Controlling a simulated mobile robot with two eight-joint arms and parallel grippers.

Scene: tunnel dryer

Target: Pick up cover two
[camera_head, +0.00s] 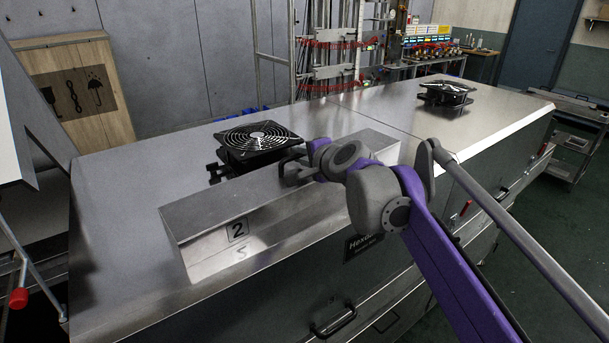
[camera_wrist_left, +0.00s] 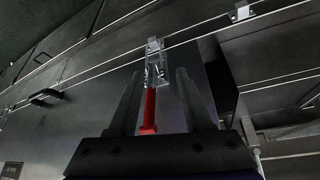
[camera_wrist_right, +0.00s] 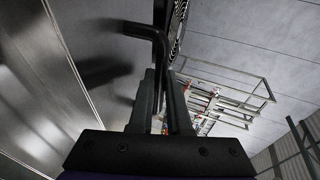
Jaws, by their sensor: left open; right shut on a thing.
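Cover two (camera_head: 200,213) is a long, shiny metal cover with a "2" label on its front, at the middle of the dryer top (camera_head: 120,235). My right gripper (camera_head: 287,172) is at its far upper side, partly hidden by its own wrist. In the right wrist view, that gripper (camera_wrist_right: 164,85) is shut on a bent black handle (camera_wrist_right: 145,30). Whether the cover rests on the top or is slightly raised cannot be told. My left gripper (camera_wrist_left: 158,88) is open and empty, low by the dryer's side, facing a red-handled latch (camera_wrist_left: 150,108).
A black fan (camera_head: 258,138) stands just behind the cover, close to my right gripper. Another fan (camera_head: 446,92) stands at the far right. The dryer top is bare to the cover's left.

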